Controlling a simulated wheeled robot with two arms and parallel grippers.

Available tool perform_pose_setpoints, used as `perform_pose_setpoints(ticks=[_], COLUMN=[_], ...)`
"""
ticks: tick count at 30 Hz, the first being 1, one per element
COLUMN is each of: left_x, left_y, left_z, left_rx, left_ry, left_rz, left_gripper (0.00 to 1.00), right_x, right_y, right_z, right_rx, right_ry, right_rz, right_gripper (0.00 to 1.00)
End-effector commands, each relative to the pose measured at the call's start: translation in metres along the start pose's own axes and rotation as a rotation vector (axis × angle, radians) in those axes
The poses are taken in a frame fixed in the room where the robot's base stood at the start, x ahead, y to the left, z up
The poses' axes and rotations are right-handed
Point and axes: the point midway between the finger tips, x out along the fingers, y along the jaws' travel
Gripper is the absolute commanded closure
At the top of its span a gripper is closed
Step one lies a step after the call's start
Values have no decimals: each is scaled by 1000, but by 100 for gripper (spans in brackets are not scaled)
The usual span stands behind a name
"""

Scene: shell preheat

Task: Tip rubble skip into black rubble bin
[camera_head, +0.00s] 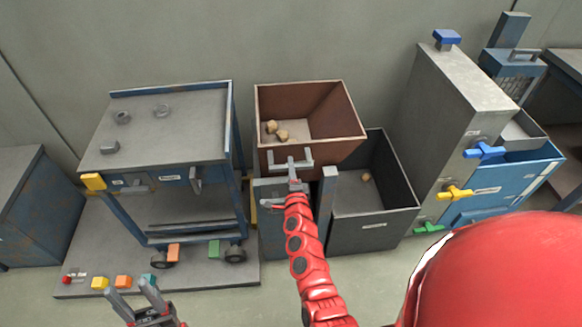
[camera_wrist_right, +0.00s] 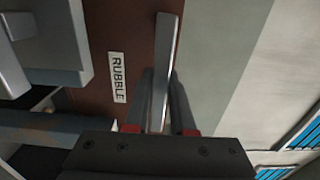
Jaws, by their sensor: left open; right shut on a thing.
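The brown rubble skip (camera_head: 310,155) is at the middle of the head view, with a few pale rubble lumps (camera_head: 283,135) on its floor. Its grey handle (camera_head: 290,163) is on the front wall. My right gripper (camera_head: 293,184) is shut on that handle; in the right wrist view the handle bar (camera_wrist_right: 165,70) passes between the fingers, beside the RUBBLE label (camera_wrist_right: 118,78). The dark rubble bin (camera_head: 398,178) stands open to the right of the skip, lower, with one small lump (camera_head: 366,177) inside. My left gripper (camera_head: 132,291) is open and empty at the lower left.
A blue and grey wheeled cart (camera_head: 160,135) stands at the left on a grey plate with coloured blocks (camera_head: 123,282). A grey post (camera_head: 328,200) stands between skip and bin. A tall grey cabinet (camera_head: 450,95) with coloured handles is at the right. Floor in front is partly clear.

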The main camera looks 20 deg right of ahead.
Motion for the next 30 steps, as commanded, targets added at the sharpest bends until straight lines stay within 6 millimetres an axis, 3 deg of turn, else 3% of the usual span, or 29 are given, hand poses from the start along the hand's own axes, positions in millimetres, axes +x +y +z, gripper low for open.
perform_pose_setpoints(ticks=[30], left_x=[-2], left_y=[0], left_z=[0], left_rx=[0], left_ry=[0], left_rz=[0], left_gripper=[50], right_x=[1], right_y=[-16], right_z=[-15], right_rx=[92], right_ry=[8], right_rz=[-9], right_gripper=[100])
